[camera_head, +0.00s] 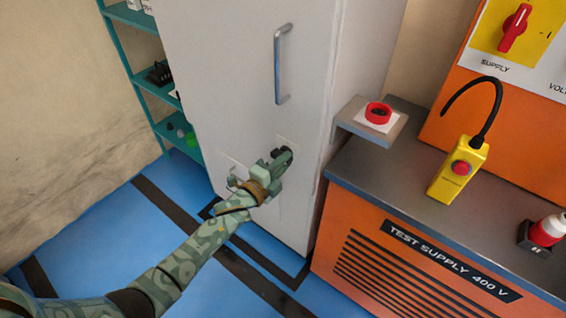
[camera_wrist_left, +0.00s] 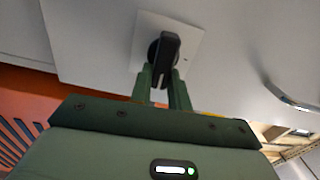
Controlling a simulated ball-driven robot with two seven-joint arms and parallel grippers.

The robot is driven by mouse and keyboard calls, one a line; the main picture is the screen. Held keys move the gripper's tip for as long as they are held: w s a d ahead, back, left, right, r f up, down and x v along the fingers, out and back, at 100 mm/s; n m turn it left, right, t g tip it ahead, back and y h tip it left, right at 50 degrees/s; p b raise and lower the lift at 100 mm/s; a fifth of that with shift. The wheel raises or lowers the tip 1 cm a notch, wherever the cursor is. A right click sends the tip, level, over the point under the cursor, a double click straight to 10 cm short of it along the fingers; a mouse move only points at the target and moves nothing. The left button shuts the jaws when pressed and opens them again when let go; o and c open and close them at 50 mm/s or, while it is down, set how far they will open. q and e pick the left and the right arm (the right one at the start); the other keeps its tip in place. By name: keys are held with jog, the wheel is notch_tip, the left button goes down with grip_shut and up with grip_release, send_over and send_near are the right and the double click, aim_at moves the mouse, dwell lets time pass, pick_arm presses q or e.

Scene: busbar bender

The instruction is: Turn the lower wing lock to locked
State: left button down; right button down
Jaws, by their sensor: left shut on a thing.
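The lower wing lock (camera_wrist_left: 165,52) is a black wing knob on a pale square plate (camera_wrist_left: 190,25), set in a grey cabinet door. In the wrist view the two fingers of my left gripper (camera_wrist_left: 163,88) lie on either side of the wing and are shut on it. The wing stands nearly upright in that view, slightly tilted. In the head view my left gripper (camera_head: 281,158) is at the lower part of the door and covers most of the lock. The plate markings are too small to read. My right gripper is not in view.
A grey vertical handle (camera_head: 280,64) is on the door (camera_head: 225,80) above the lock. Teal shelves (camera_head: 150,88) stand left; blue floor (camera_head: 110,225) is open.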

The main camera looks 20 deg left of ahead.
pick_arm(q)
jog(key=shift+f+m, duration=0.2)
jog(key=shift+m, duration=0.2)
jog(key=c, duration=1.3)
grip_release()
jog(key=shift+r, duration=0.1)
jog(key=shift+s, duration=0.1)
jog(key=p+v, duration=0.3)
jog(key=v, duration=1.3)
jog(key=shift+s, duration=0.1)
